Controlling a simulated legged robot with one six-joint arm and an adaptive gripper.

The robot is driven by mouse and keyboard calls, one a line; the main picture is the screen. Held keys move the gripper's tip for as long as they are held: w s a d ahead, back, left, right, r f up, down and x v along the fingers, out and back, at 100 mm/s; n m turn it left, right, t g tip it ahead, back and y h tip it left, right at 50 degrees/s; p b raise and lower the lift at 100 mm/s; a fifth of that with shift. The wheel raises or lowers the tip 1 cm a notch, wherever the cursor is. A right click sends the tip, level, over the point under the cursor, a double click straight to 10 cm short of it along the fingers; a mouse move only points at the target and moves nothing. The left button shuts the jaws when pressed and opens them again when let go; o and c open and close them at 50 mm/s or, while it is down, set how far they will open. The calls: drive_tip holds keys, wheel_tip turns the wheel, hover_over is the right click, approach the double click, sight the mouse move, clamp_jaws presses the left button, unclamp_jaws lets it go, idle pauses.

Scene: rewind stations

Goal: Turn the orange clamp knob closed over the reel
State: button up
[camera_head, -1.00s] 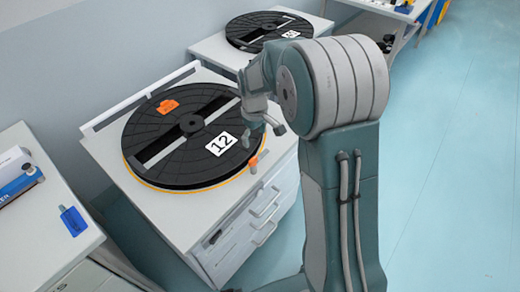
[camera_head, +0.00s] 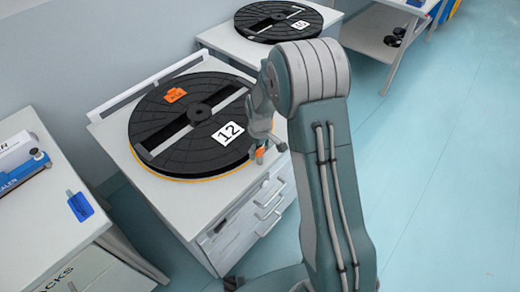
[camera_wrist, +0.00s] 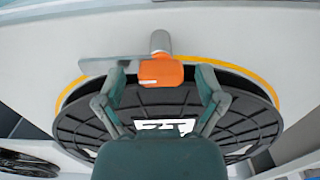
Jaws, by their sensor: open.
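The black reel (camera_head: 165,125), with a white "12" label (camera_head: 227,133) and an orange tag (camera_head: 175,95), lies flat on a grey cabinet (camera_head: 110,135). The orange clamp knob (camera_head: 261,154) is at the reel's front right edge, partly hidden by my gripper (camera_head: 266,144). In the wrist view, the knob (camera_wrist: 161,72) sits beside a grey post and a flat translucent bar (camera_wrist: 100,65) reaching left. My gripper (camera_wrist: 161,82) is open, with one finger on each side of the knob. I cannot tell whether either finger touches it.
A second reel (camera_head: 278,21) lies on another cabinet behind. The cabinet's drawer handles (camera_head: 270,195) stick out below the knob. Open floor (camera_head: 450,170) lies to the right.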

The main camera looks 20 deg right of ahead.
drive_tip(key=shift+a, duration=0.25)
drive_tip(key=shift+d, duration=0.3)
clamp_jaws()
drive_tip(key=shift+a+f+n, duration=0.1)
drive_tip(key=shift+n, duration=0.2)
drive_tip(key=n, duration=0.3)
drive_tip(key=shift+n, duration=0.4)
drive_tip(key=n, duration=0.9)
drive_tip(key=shift+n, duration=2.2)
